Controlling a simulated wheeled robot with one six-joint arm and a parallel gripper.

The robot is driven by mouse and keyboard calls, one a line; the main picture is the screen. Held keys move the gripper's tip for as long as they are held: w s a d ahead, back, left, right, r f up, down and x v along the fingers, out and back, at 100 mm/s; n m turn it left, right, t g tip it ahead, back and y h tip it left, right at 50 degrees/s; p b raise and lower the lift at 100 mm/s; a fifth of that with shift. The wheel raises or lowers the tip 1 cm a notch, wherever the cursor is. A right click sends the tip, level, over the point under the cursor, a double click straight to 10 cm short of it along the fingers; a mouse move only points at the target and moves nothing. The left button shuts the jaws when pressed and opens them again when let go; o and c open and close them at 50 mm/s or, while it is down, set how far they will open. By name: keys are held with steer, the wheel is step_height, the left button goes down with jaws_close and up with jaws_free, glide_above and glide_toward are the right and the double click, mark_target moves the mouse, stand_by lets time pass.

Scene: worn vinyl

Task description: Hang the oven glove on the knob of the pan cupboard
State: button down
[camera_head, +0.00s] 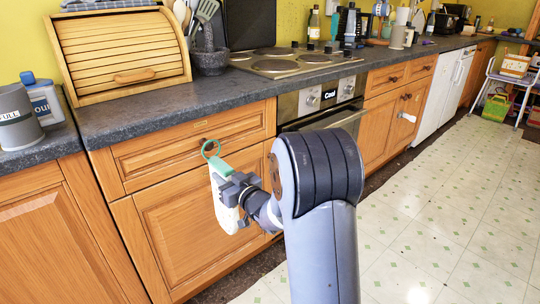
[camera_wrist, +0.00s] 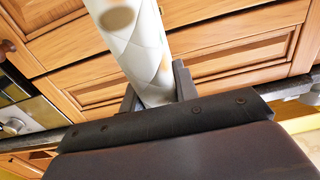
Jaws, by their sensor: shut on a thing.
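The oven glove (camera_head: 224,204) is pale, with a green upper edge and a green hanging loop (camera_head: 211,148) standing above it. My gripper (camera_head: 236,188) is shut on the glove and holds it upright before the wooden cupboard front (camera_head: 172,232) left of the oven. In the wrist view the pale glove (camera_wrist: 150,62) sits between both fingers of my gripper (camera_wrist: 158,88). The loop overlaps the drawer front near a dark knob (camera_head: 205,141); I cannot tell whether they touch. A knob (camera_wrist: 8,46) also shows at the wrist view's left edge.
The oven (camera_head: 322,98) with its rail handle stands right of this cupboard. Further right are cupboards with dark knobs (camera_head: 406,97) and a small white thing (camera_head: 407,117). A bread bin (camera_head: 118,55) and utensil pot (camera_head: 210,62) stand on the worktop. The vinyl floor (camera_head: 430,215) is clear.

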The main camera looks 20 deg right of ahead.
steer(key=v, duration=0.6)
steer(key=shift+r+b, duration=0.3)
steer(key=shift+s, duration=0.1)
